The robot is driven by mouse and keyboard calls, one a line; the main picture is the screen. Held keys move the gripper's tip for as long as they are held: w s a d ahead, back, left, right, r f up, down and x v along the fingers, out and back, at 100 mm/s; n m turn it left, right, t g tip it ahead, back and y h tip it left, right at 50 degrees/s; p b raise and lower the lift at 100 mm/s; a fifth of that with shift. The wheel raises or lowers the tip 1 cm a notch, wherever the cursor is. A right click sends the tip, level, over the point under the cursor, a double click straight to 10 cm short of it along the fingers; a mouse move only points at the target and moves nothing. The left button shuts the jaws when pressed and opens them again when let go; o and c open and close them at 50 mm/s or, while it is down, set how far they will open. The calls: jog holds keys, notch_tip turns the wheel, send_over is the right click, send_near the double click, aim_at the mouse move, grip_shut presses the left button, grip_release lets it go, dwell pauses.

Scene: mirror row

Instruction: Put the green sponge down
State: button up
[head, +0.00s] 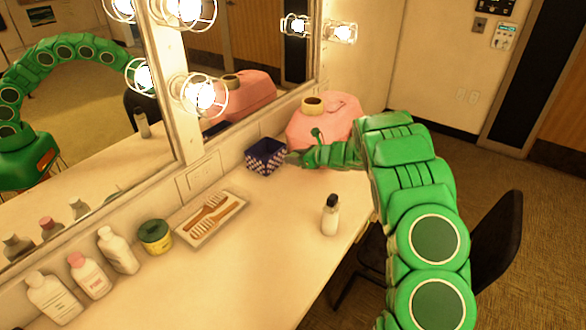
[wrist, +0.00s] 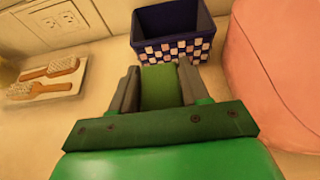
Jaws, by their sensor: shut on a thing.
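My gripper (wrist: 160,90) is shut on the green sponge (wrist: 160,86), which sits between its two grey fingers in the wrist view. In that view the sponge is in front of the near side of a dark blue box (wrist: 175,22) with a checkered lower band. I cannot tell whether the sponge touches the counter (wrist: 85,110). In the head view my green arm reaches over the counter from the right, and its end is beside the blue box (head: 265,157). The sponge cannot be made out clearly there.
A pink rounded case (head: 325,125) stands close behind my arm. A tray (head: 210,220) with combs or brushes, a green-lidded jar (head: 155,236) and several bottles line the mirror side. A dark-capped bottle (head: 331,215) stands alone. The counter's near middle (head: 255,265) is clear.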

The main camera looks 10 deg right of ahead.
send_over(293, 173)
jog(key=shift+f, duration=2.95)
jog(key=shift+w+f, duration=0.1)
jog(key=shift+f, duration=1.45)
jog(key=shift+f, duration=0.1)
jog(key=o, duration=1.1)
jog(key=v, duration=1.2)
